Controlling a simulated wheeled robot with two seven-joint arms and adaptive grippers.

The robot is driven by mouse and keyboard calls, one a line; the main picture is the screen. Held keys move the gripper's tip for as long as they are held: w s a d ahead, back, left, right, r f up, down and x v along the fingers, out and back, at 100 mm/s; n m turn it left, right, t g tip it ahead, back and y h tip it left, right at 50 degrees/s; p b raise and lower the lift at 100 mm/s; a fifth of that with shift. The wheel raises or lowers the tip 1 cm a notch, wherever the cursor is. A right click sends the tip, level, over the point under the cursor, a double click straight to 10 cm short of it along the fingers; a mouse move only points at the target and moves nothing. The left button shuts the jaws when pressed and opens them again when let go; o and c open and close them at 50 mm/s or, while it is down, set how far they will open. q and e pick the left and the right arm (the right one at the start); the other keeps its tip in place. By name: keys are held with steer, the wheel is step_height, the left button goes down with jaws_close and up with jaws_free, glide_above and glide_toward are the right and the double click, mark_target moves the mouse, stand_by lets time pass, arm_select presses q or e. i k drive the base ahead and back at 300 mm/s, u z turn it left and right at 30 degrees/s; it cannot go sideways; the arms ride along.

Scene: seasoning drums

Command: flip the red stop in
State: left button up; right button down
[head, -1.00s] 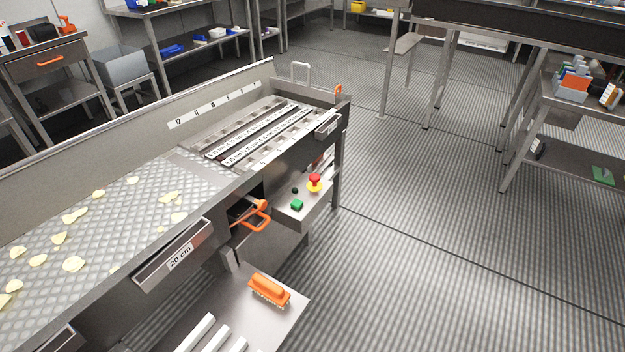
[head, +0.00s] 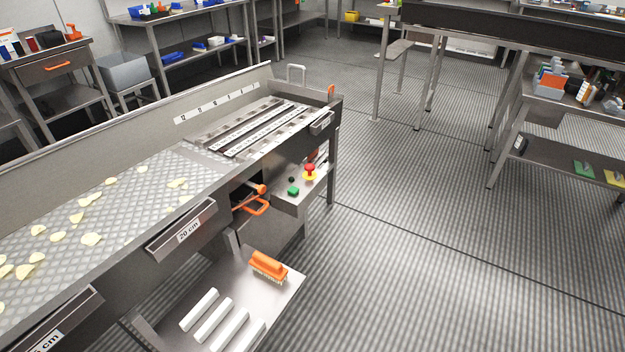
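An orange handle or lever (head: 256,207) sticks out of a dark opening just left of the box. Neither of my grippers shows in the head view.
The conveyor bed (head: 120,215) with scattered chips runs along the left. A lower shelf (head: 262,310) holds an orange brush (head: 268,266) and several white bars (head: 212,318). The striped floor (head: 440,250) to the right is clear. Metal tables (head: 560,95) stand at the right.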

mark_target(310, 167)
steer(key=k, duration=0.2)
steer(key=z, duration=0.8)
steer(key=i, duration=0.9)
steer(key=z, duration=0.55)
steer(key=i, duration=0.75)
steer(key=u, duration=1)
steer(key=i, duration=0.9)
steer(key=u, duration=1)
